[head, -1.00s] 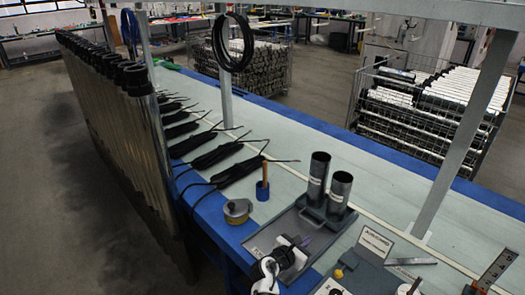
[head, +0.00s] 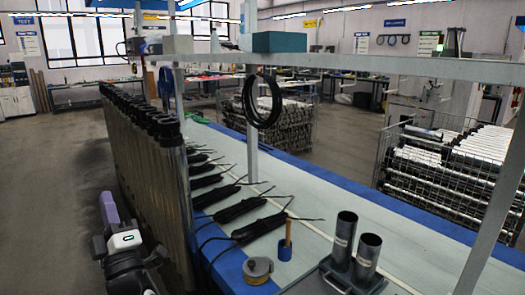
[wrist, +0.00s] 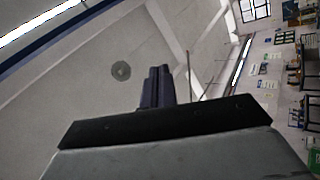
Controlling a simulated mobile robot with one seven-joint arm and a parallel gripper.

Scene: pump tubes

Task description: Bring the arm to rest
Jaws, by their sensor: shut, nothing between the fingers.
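My gripper (head: 108,207) is at the lower left in the head view, with its purple fingers pointing up. It is over the floor side, to the left of the row of tubes and clear of the bench. In the wrist view my gripper (wrist: 158,88) shows its two fingers side by side and shut, with nothing between them. Behind them is the pale ceiling, with the room tilted sideways at the right. My arm is folded low near my body, and its lower part is cut off by the frame.
A row of long tubes (head: 150,170) leans along the bench (head: 330,205). Bare floor (head: 50,170) lies at the left.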

